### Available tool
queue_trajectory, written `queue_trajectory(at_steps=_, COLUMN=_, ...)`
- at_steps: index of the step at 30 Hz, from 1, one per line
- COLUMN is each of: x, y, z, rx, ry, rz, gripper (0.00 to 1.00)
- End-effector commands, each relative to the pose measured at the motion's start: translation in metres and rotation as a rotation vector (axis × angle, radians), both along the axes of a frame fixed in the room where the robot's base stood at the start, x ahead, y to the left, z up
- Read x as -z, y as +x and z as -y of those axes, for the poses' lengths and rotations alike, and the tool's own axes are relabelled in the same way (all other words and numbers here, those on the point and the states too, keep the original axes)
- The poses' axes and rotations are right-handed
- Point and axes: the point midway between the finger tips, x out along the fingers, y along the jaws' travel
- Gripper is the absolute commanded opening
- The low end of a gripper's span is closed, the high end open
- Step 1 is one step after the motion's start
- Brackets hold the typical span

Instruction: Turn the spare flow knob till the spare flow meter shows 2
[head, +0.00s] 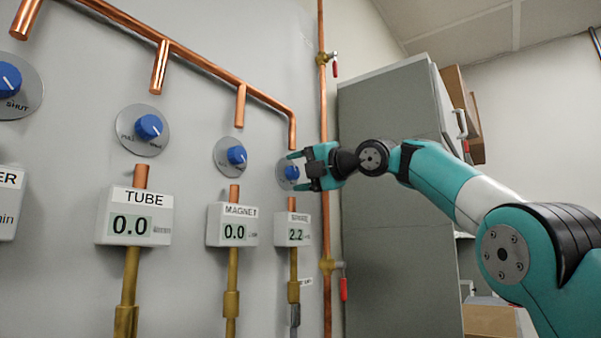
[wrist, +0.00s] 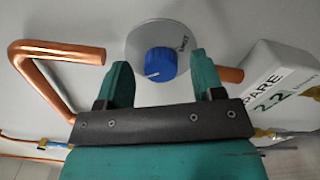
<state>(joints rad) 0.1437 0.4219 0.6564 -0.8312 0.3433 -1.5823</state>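The spare flow knob (wrist: 161,63) is blue with a white pointer line, on a round grey plate (wrist: 186,28) marked SHUT. It also shows in the head view (head: 292,172), at the far right of the row of knobs. The spare flow meter (head: 294,218) is a white box below it and reads 2.2. In the wrist view the meter (wrist: 268,88) is at the right, also reading 2.2. My gripper (wrist: 160,78) is open, with one finger on each side of the knob and visible gaps between. In the head view my gripper (head: 300,170) is right at the knob plate.
The magnet meter (head: 234,224) and tube meter (head: 135,215) both read 0.0, with blue knobs above. Copper pipes (head: 220,77) run above the knobs, and one vertical pipe (head: 323,130) stands close to my gripper. A grey cabinet (head: 390,190) is at the right.

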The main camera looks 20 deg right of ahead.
Motion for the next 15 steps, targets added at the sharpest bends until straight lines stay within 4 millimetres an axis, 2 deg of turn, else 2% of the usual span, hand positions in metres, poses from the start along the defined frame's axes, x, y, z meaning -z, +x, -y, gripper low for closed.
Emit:
queue_trajectory(at_steps=9, x=0.002, y=-0.003, z=0.002, rx=-0.002, ry=-0.001, rz=-0.001, gripper=0.61)
queue_trajectory(at_steps=11, x=0.002, y=-0.008, z=0.006, rx=-0.001, ry=-0.002, rz=0.0, gripper=0.61)
queue_trajectory(at_steps=15, x=0.004, y=-0.029, z=0.022, rx=0.004, ry=-0.003, rz=0.001, gripper=0.61)
